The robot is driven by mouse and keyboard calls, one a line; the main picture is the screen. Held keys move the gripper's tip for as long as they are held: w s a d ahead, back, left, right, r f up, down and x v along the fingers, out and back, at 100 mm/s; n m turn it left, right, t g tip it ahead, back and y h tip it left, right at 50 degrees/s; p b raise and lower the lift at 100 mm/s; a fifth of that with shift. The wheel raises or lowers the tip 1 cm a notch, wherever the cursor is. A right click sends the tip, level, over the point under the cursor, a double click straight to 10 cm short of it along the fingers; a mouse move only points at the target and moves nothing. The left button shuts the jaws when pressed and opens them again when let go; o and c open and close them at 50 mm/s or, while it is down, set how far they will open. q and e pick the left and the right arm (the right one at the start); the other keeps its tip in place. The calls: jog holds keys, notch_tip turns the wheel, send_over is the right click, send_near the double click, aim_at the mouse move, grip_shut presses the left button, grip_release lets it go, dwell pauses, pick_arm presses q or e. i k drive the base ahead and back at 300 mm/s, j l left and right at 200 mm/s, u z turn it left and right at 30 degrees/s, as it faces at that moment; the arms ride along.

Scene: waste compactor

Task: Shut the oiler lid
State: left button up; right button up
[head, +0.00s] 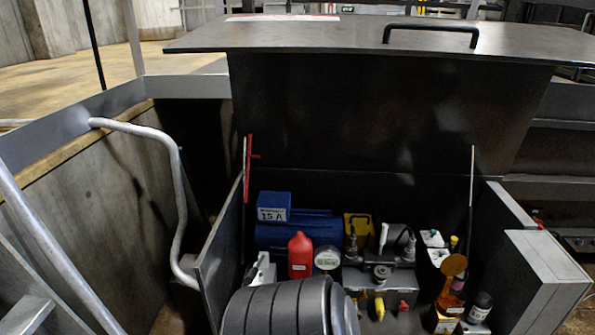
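The oiler lid (390,110) is a large dark metal panel standing raised at the back of an open metal box (222,245). Its upper part is a wide flat plate with a black bar handle (432,31) near the right of centre. Thin upright struts (471,190) show at both sides between the box and the lid. The box is open at the top and its contents are visible. Neither of my grippers is in view.
Inside the box are a red bottle (300,256), a blue unit (275,208), grey fittings and several small containers. A dark ribbed cylinder (285,308) fills the lower front. A bent grey handrail (170,150) stands left of the box. A grey block (545,270) stands at right.

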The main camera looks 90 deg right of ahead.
aim_at(454, 264)
jog(key=z, duration=4)
jog(key=i+j+z, duration=0.15)
jog(key=i+z, duration=0.15)
jog(key=i, duration=0.15)
jog(key=i+j+z, duration=0.3)
jog(key=i, duration=0.15)
